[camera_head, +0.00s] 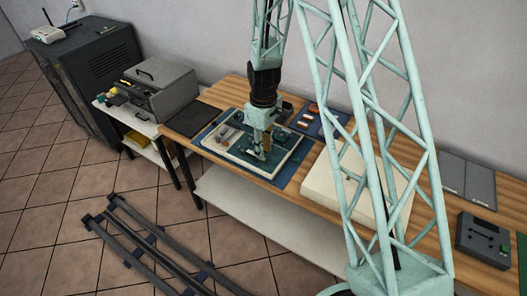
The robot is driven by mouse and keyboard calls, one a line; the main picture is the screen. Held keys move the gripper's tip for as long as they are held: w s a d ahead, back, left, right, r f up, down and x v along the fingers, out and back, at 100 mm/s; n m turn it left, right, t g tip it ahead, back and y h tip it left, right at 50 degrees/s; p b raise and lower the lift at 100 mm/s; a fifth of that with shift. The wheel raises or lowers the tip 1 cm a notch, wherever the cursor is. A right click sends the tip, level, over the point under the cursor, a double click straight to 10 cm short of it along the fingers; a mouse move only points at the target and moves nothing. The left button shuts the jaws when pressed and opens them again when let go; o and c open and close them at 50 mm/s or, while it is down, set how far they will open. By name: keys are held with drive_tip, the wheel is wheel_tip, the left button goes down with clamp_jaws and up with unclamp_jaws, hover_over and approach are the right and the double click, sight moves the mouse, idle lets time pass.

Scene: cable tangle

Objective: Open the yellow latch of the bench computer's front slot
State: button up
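A flat open case with a pale rim and a dark green board (232,147), which looks like the bench computer, lies on a blue mat (284,182) on the wooden bench. My gripper (263,154) points down over the middle right of the board. Its tips are at or just above the board; I cannot tell whether they touch it. They are too small to show whether they are open or shut. I cannot make out the yellow latch or the front slot; my gripper covers part of the board.
A cream box (330,196) stands right of the case, partly behind my lattice column. A blue tray (309,121) with small coloured parts lies behind. Dark rails (150,248) lie on the floor.

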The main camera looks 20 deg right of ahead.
drive_tip(key=shift+r, duration=0.6)
